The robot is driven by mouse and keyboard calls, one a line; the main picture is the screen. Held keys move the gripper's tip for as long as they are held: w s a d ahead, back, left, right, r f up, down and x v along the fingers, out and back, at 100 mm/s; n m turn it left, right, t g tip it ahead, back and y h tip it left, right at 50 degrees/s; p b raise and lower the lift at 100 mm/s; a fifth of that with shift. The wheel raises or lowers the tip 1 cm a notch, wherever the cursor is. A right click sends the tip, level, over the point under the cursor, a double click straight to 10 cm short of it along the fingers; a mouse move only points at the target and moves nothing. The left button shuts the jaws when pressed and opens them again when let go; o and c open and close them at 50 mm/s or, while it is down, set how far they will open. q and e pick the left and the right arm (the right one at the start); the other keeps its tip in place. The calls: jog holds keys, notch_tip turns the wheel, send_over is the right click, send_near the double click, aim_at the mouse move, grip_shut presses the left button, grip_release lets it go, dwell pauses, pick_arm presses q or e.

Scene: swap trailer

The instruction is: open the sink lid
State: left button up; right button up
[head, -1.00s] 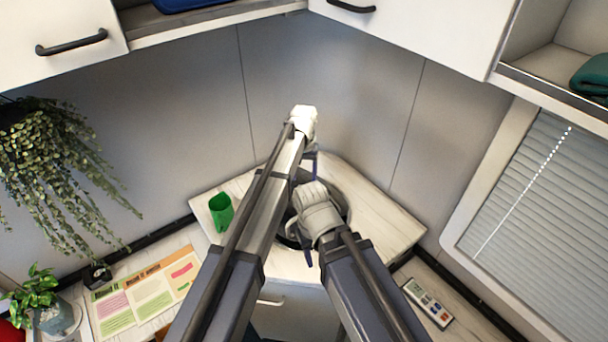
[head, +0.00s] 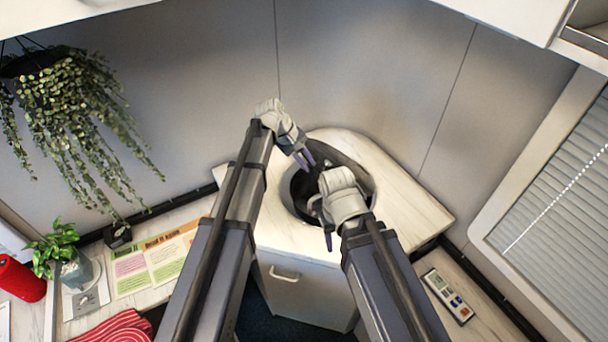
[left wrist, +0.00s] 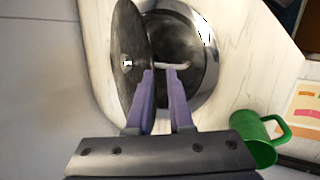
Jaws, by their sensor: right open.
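The round sink (left wrist: 205,80) is set in the pale corner counter. In the left wrist view its dark basin is open to sight, with a shiny metal rim. The dark round lid (left wrist: 128,35) stands tilted up at the basin's left side, with a small bright fitting on its face. My left gripper (head: 309,164) is over the sink, its purple fingers apart; they also show in the left wrist view (left wrist: 162,72), close to the lid. Whether they touch it I cannot tell. My right gripper (head: 321,223) is open at the sink's near edge and hides part of it.
Walls close in behind the corner. A remote (head: 447,296) lies at right; papers (head: 157,262) and plants (head: 68,257) are at left.

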pick_arm(q)
jog(key=s+a+f+n+t+h+b, duration=0.1)
jog(key=a+n+b, duration=0.1)
jog(key=n, duration=0.1)
jog(key=s+a+f+n+t+h+b, duration=0.1)
jog(key=s+a+n+b, duration=0.1)
jog(key=n, duration=0.1)
jog(key=s+a+f+n+t+h+b, duration=0.1)
jog(key=a+n+h+b, duration=0.1)
jog(key=a+n+b, duration=0.1)
jog(key=shift+s+f+n, duration=0.2)
jog(key=shift+n, duration=0.4)
grip_shut()
jog(key=s+a+r+n+t+h+b, duration=0.2)
jog(key=a+n+t+b, duration=0.2)
jog(key=a+n, duration=0.3)
jog(key=w+d+f+n+b, duration=0.1)
jog(key=w+d+f, duration=0.1)
jog(key=w+d, duration=0.6)
jog(key=shift+d+b, duration=0.4)
jog(key=shift+d, duration=1.4)
pick_arm(e)
notch_tip(320, 180, down, 15)
jog(key=shift+f, duration=0.1)
pick_arm(q)
jog(key=shift+r, duration=0.1)
